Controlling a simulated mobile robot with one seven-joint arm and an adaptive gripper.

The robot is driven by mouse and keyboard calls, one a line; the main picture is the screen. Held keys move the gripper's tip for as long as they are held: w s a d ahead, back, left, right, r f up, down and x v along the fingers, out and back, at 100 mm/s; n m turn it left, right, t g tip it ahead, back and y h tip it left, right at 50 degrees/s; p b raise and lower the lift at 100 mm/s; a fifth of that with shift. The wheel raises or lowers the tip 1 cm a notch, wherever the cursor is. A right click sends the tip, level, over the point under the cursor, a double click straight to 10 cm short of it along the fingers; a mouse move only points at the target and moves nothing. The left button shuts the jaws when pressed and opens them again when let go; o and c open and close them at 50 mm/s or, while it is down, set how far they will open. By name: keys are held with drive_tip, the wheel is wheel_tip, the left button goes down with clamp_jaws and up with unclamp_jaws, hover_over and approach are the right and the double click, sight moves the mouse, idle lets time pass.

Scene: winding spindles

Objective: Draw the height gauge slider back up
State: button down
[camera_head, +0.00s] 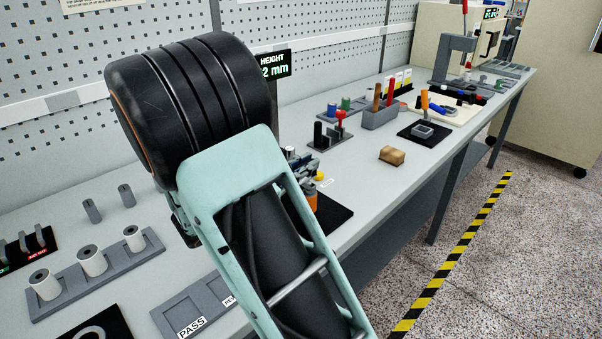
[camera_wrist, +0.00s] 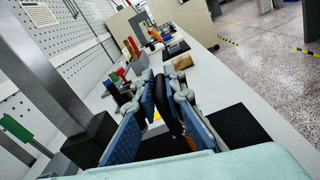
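The height gauge's display (camera_head: 275,65) stands behind my arm in the head view and reads "HEIGHT" with a partly covered number ending in "2 mm". In the wrist view, a tall grey column (camera_wrist: 60,85) leans across the left with a dark block (camera_wrist: 92,140) at its lower end. I cannot tell whether that block is the slider. My gripper (camera_wrist: 162,82) points forward, to the right of the column, with blue finger pads. A black curved piece (camera_wrist: 168,108) lies between the fingers; whether they grip it is unclear. My arm hides most of the gauge in the head view.
The bench also holds a tan block (camera_head: 392,155), a grey tool holder (camera_head: 380,117), a small rack with a red-topped peg (camera_head: 330,137), and white rolls (camera_head: 92,261) on a grey tray. Bare bench top lies around the tan block.

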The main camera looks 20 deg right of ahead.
drive_tip(key=shift+r, duration=0.15)
wheel_tip(320, 180, up, 15)
drive_tip(key=p, duration=1.3)
idle(0.9)
drive_tip(key=shift+w+r, duration=0.1)
drive_tip(key=c, duration=2.4)
unclamp_jaws()
drive_tip(key=o, duration=0.4)
drive_tip(key=shift+a, duration=0.1)
